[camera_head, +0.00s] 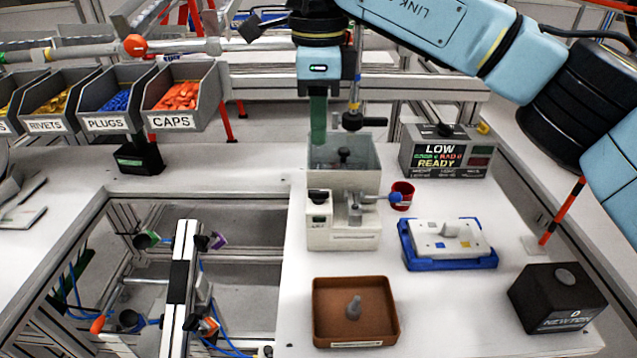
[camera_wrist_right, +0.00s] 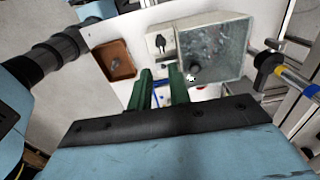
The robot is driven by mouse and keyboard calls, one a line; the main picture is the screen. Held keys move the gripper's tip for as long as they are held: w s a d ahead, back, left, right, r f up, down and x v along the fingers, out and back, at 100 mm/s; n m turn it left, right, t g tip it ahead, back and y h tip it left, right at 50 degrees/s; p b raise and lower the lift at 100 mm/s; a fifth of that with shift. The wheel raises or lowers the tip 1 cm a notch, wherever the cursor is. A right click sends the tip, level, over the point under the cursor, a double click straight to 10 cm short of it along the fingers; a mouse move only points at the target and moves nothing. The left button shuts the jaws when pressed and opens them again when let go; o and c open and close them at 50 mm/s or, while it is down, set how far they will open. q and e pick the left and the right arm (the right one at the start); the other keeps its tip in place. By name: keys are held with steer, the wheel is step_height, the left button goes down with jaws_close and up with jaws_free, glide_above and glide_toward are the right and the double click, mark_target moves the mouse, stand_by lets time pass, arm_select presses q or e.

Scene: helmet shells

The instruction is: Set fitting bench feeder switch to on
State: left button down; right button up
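The feeder is a white box (camera_head: 343,236) with an open grey metal hopper (camera_head: 360,178) behind it, on the white bench. A small dark part that looks like its switch (camera_head: 318,196) is at the box's upper left; its setting is too small to read. In the right wrist view, the hopper (camera_wrist_right: 215,50) is just beyond the fingers and the dark switch-like part (camera_wrist_right: 160,42) shows on the white box. My right gripper (camera_head: 318,138) points down above the hopper's left side. Its green fingers (camera_wrist_right: 161,72) are apart with nothing between them. My left gripper is not seen.
A brown tray (camera_head: 322,310) with a grey piece is in front. A blue tray (camera_head: 410,252), red cup (camera_head: 403,194), black box (camera_head: 558,298) and display unit reading LOW, READY (camera_head: 446,150) stand right. Labelled bins (camera_head: 181,94) are far left. An opening lies left of the feeder.

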mark_target(319, 191)
step_height(319, 191, down, 11)
stand_by(0.3)
steer(key=shift+w, duration=0.1)
jaws_close()
